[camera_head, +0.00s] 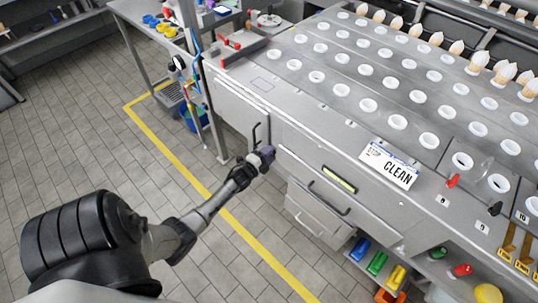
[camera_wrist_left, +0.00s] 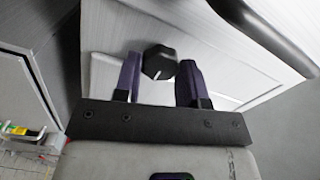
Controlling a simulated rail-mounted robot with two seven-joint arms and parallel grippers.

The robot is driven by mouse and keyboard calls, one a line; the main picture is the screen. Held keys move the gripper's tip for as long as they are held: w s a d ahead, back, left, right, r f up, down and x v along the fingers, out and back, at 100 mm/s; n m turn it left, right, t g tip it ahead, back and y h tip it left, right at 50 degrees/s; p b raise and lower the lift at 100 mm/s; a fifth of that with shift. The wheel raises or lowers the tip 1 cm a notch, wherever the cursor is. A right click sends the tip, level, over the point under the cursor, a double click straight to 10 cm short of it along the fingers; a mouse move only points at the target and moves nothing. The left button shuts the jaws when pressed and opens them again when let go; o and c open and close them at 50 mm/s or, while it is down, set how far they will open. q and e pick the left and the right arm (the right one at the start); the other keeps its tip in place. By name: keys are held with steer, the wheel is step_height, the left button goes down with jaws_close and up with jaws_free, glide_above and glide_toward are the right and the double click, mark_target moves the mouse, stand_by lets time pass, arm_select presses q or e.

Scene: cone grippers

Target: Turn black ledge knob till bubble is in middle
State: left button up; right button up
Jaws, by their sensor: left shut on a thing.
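The black knob (camera_wrist_left: 159,62) with a white mark line sits on the pale front panel in the left wrist view. My left gripper (camera_wrist_left: 160,78) has its two purple fingers on either side of the knob and is shut on it. In the head view my left gripper (camera_head: 265,157) is at the front face of the steel counter, and the knob is mostly hidden there. A yellow-green level vial (camera_head: 339,179) is set in the counter front to the right of the gripper. Its bubble is too small to make out. My right gripper is not in view.
A black vertical handle (camera_head: 257,133) is close to the gripper, and a drawer handle (camera_head: 328,198) lies to the right. A CLEAN sign (camera_head: 390,165) rests on the counter edge. Red (camera_head: 452,181) and black (camera_head: 494,209) small levers stand further right. The tiled floor (camera_head: 90,140) is clear.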

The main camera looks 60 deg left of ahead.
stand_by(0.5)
arm_select(q)
steer(key=o, duration=0.9)
steer(key=shift+s, duration=0.1)
steer(key=p+v, duration=0.2)
steer(key=v, duration=1.1)
steer(key=shift+s+d, duration=0.1)
steer(key=shift+s, duration=0.25)
